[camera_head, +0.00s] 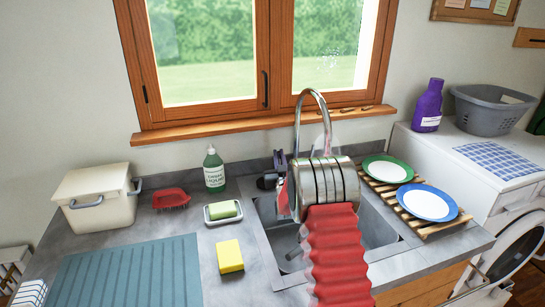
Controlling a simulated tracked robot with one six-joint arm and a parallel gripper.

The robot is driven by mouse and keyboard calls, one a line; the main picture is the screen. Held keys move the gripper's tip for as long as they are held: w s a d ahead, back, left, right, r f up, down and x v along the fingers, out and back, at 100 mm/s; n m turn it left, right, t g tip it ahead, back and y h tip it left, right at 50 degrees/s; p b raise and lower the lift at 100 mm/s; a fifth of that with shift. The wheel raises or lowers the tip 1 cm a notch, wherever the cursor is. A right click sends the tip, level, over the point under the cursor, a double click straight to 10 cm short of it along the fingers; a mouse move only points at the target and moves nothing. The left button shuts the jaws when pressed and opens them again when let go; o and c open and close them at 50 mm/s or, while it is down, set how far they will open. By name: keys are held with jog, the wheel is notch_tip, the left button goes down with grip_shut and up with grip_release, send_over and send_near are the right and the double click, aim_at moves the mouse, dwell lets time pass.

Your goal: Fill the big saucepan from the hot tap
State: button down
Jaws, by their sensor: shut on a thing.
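The tall curved chrome spout (312,95) rises behind the sink (388,252). My gripper (272,174) reaches left from my banded metal wrist, with its dark fingers at the sink's back left corner, beside the tap. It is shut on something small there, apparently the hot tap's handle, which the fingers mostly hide. I cannot make out the big saucepan; my wrist and red arm sleeve cover the middle of the sink. Whether water runs from the spout is also hidden by my wrist.
Left of the sink are a green soap bottle (214,169), a soap dish (222,219), a yellow sponge (230,257) and a red brush (171,199). At right, plates (427,203) lie on a wooden rack (440,228). The ribbed drainboard (125,275) is bare.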

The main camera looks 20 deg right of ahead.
jog(key=shift+s+f+t, duration=0.1)
jog(key=shift+s+t, duration=0.2)
jog(key=shift+t, duration=0.2)
jog(key=c, duration=1.8)
grip_release()
jog(key=shift+c, duration=0.2)
jog(key=shift+s, duration=0.1)
jog(key=v, duration=1.3)
jog(key=shift+s+a+f, duration=0.15)
jog(key=shift+s+a, duration=0.1)
jog(key=shift+s, duration=0.05)
jog(key=shift+c, duration=0.3)
